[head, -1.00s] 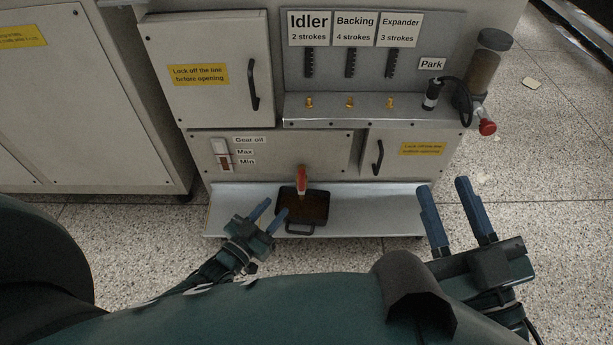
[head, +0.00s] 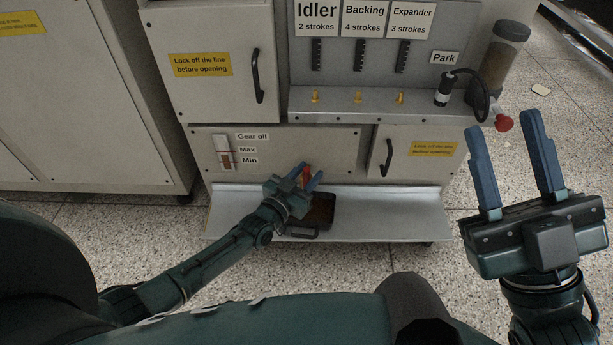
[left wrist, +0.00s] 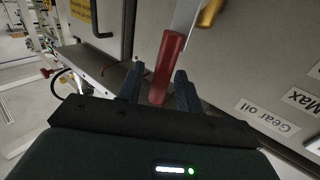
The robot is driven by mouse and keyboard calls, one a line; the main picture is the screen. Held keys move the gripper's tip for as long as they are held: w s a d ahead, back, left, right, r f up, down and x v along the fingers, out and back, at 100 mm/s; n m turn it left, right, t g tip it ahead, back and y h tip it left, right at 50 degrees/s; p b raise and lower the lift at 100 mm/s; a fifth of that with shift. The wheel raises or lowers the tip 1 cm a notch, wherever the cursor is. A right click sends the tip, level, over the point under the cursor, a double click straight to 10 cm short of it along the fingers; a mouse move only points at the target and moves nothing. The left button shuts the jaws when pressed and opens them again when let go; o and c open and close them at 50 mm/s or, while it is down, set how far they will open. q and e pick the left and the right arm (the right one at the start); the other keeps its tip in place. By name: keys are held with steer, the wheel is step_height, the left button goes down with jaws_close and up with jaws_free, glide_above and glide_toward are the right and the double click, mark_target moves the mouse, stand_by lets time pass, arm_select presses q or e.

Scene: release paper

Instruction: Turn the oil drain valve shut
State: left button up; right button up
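The drain valve's red handle (head: 306,173) shows partly behind my left gripper in the head view. In the left wrist view the red handle (left wrist: 169,62) sits on a metal lever (left wrist: 186,16) beside a brass-coloured fitting (left wrist: 210,12). My left gripper (head: 312,170) is open, with its blue fingers on either side of the handle's end; I cannot tell whether either finger touches it. A dark drain pan (head: 322,212) with brown contents stands below the valve, partly hidden by my left gripper. My right gripper (head: 502,122) is open and empty, at the right.
The pan stands on a metal shelf (head: 390,212) jutting from the cabinet. A Gear oil gauge (head: 223,154) is left of the valve. A door handle (head: 386,158) and a red knob (head: 504,123) are to the right. Speckled floor lies clear in front.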

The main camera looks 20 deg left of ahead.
arm_select(q)
jaws_close()
stand_by(0.3)
